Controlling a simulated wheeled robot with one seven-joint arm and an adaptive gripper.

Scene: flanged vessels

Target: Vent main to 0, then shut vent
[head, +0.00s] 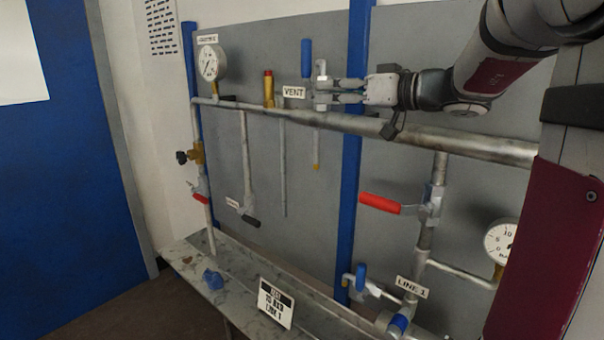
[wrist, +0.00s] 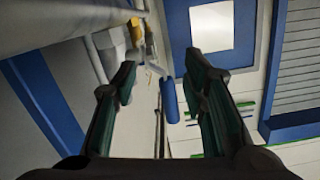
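The vent valve (head: 321,76) stands on the main pipe (head: 400,132) beside the VENT label (head: 293,92). Its blue lever handle (head: 306,57) points upward. My gripper (head: 318,91) is at the valve from the right, fingers apart. In the wrist view my gripper (wrist: 166,85) shows both dark fingers well spread, with the blue handle (wrist: 172,99) in the gap beyond them; contact cannot be judged. The main's round gauge (head: 209,62) is on the left end of the pipe; its reading is too small to tell.
A red-handled valve (head: 380,203) and another gauge (head: 499,242) are on the right branch. A brass relief fitting (head: 268,88) stands left of the vent. A blue post (head: 353,130) is close behind my gripper. A sign (head: 276,303) stands on the bench (head: 238,291).

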